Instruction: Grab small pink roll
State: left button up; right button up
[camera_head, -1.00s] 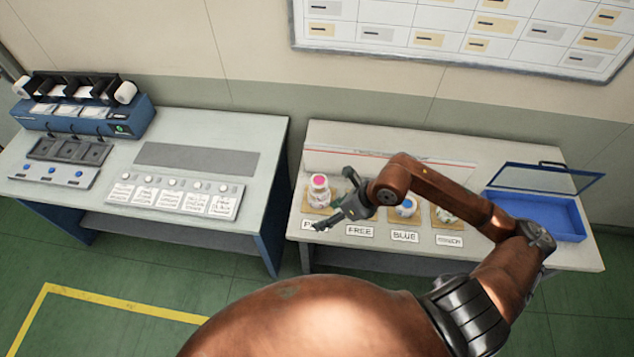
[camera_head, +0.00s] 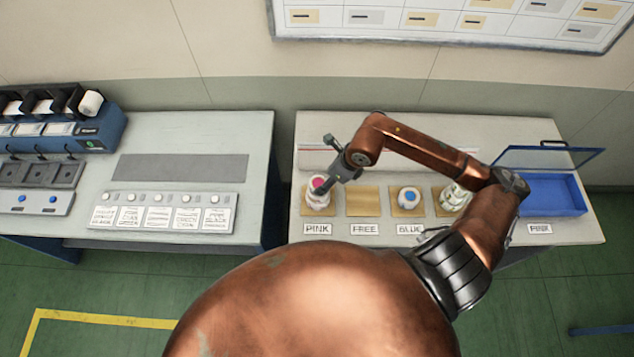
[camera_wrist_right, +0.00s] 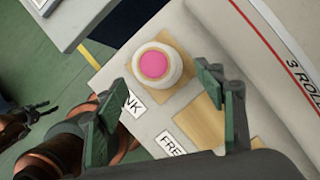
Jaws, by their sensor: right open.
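The small pink roll (camera_head: 317,197) is a white roll with a pink core on top, standing upright on the tan pad above the PINK label. In the right wrist view the pink roll (camera_wrist_right: 153,66) lies ahead of and between my open fingers, with a wider rim below its top. My right gripper (camera_head: 327,165) is open and empty at the roll's upper right in the head view, one finger overlapping its top edge. In the right wrist view my right gripper (camera_wrist_right: 163,80) shows both fingers apart, with no visible contact.
The FREE pad (camera_head: 362,201) is empty. A blue-cored roll (camera_head: 408,197) and another roll (camera_head: 453,197) stand to its right. A blue open-lidded box (camera_head: 553,195) is at the table's right end. A second table (camera_head: 180,130) stands left across a gap.

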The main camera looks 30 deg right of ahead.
aim_at(319, 183)
jog(key=f, duration=0.1)
jog(key=w+a+f, duration=0.1)
jog(key=a+f+p, duration=0.1)
jog(key=shift+w, duration=0.3)
jog(key=shift+w+f, duration=0.2)
jog(key=shift+f, duration=0.75)
jog(key=c, duration=1.2)
pick_arm(q)
jog(key=shift+s+r, duration=0.5)
jog(key=shift+r, duration=0.05)
pick_arm(e)
jog(key=shift+c, duration=0.2)
